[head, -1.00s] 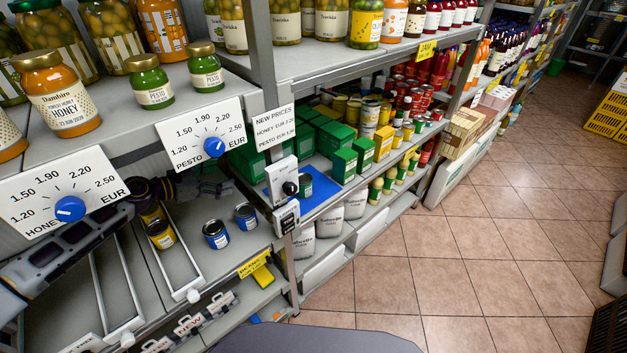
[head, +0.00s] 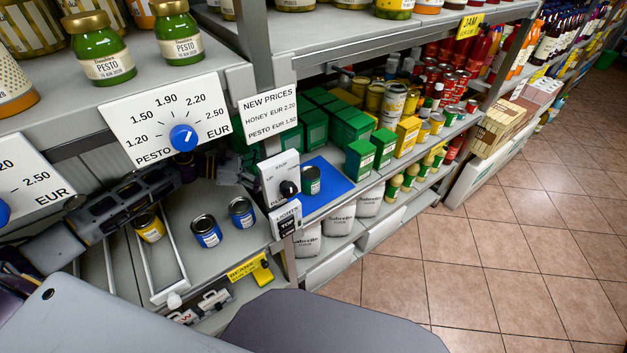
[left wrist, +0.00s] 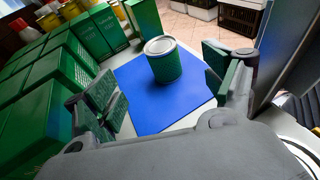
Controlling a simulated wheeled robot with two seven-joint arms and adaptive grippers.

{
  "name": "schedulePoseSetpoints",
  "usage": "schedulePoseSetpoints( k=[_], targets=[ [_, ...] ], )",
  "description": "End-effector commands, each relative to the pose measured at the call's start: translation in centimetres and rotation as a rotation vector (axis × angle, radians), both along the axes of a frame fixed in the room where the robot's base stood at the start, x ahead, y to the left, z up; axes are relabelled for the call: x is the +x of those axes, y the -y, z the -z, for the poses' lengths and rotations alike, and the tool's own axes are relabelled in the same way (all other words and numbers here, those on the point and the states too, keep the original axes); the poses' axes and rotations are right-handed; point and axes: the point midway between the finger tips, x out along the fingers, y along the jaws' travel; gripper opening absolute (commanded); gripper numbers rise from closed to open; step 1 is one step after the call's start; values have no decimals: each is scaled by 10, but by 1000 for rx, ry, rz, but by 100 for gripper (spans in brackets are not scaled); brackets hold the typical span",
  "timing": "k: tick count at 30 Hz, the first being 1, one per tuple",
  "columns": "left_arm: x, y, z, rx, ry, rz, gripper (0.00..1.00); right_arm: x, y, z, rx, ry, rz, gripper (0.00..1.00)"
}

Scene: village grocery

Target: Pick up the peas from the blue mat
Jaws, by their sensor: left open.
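The peas can, green with a pale lid, stands upright on the blue mat (head: 330,186); the can (head: 311,180) is partly beside the switch box in the head view. In the left wrist view the can (left wrist: 162,60) stands near the far part of the mat (left wrist: 150,108). My left gripper (left wrist: 170,88) is open, its two fingers apart at either side of the mat, with the can ahead between them and not touched. In the head view my left arm reaches in under the upper shelf, and its gripper is mostly hidden behind the price sign and post. My right gripper is not in view.
Green boxes (left wrist: 60,68) stand close along the left of the mat in the wrist view. A switch box (head: 281,179) and shelf post stand in front. Blue-labelled cans (head: 206,231) and a yellow-labelled can (head: 149,227) stand on the nearer shelf.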

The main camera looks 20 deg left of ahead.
Motion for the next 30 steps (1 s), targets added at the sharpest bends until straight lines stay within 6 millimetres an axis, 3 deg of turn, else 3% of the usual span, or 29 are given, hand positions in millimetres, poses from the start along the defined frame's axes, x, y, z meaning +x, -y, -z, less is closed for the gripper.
schedulePoseSetpoints(
  k=[11,30],
  targets=[
    [3,4,1,-1,1,-2,84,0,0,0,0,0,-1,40],
    [26,45,14,-2,0,-1,84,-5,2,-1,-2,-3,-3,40]
  ],
)
